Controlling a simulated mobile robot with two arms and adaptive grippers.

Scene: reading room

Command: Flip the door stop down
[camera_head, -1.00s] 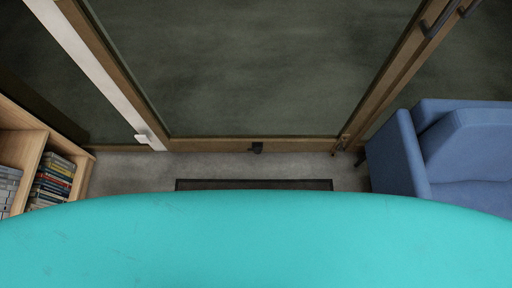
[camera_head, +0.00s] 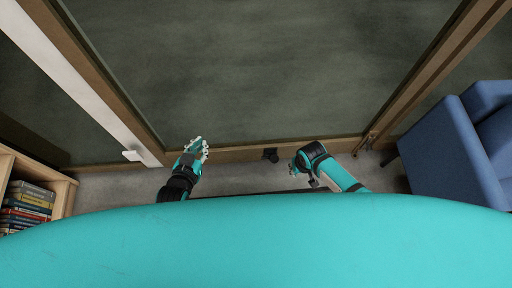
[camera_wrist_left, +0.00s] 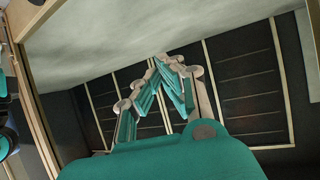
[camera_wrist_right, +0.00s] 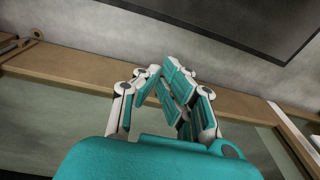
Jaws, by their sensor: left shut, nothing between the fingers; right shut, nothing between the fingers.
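A blue armchair (camera_head: 450,150) stands at the right. A wooden bookshelf (camera_head: 62,195) with books (camera_head: 28,205) is at the lower left. A white post (camera_head: 75,80) runs along the door's left side. Grey carpet (camera_head: 235,180) lies before the door.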

